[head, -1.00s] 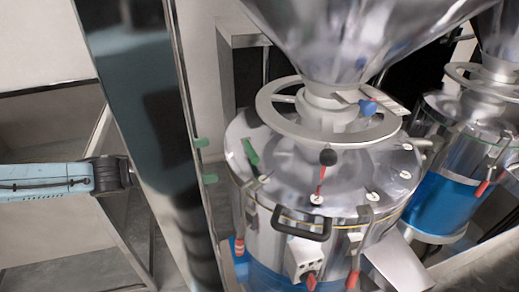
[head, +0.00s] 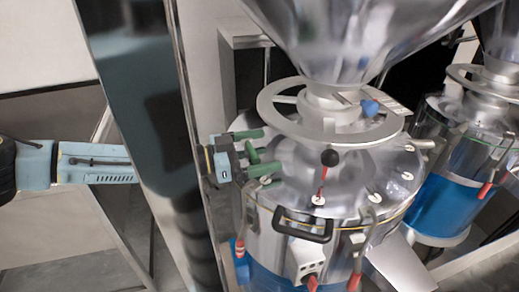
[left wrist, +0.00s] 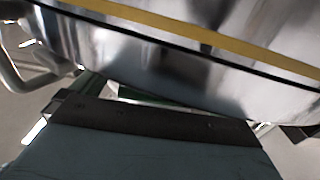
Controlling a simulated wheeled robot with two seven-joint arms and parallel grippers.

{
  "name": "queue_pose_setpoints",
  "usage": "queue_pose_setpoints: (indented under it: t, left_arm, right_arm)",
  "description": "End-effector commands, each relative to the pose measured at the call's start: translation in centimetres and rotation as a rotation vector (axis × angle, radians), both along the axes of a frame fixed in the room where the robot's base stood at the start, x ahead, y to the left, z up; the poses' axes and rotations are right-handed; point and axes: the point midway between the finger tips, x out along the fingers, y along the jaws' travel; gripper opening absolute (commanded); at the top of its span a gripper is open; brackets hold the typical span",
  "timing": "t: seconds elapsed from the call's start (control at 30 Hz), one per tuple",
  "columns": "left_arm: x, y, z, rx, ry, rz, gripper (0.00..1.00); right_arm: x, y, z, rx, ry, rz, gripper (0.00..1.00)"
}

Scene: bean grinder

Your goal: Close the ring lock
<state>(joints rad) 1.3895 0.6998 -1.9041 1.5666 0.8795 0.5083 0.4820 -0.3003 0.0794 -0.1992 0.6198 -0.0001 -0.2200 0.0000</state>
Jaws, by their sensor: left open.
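I cannot tell for sure which part is the ring lock. The left wrist view shows my gripper's dark edge close to the shiny drum (left wrist: 150,60), with the fingers mostly hidden. My right gripper is not in view.
A dark vertical column (head: 150,130) stands across my left forearm. The lid carries a black-knobbed red lever (head: 322,180) and a black handle (head: 302,226). Red-tipped clamps (head: 356,265) hang on the drum. A second grinder (head: 440,200) stands at the right.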

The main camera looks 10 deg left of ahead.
Motion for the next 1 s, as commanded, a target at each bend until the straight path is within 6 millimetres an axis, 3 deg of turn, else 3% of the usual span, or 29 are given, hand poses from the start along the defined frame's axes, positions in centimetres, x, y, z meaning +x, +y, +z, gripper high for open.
queue_pose_setpoints:
  t: [0.13, 0.57, 1.0]
  left_arm:
    - [0.0, 0.0, 0.0, 0.000, 0.000, 0.000, 0.99]
    - [0.0, 0.0, 0.0, 0.000, 0.000, 0.000, 0.42]
    - [0.0, 0.1, 0.6, -0.053, 0.113, 0.001, 0.42]
  right_arm:
    - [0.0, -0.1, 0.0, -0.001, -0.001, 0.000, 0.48]
    - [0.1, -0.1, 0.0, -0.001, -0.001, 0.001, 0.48]
    - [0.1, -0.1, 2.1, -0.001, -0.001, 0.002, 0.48]
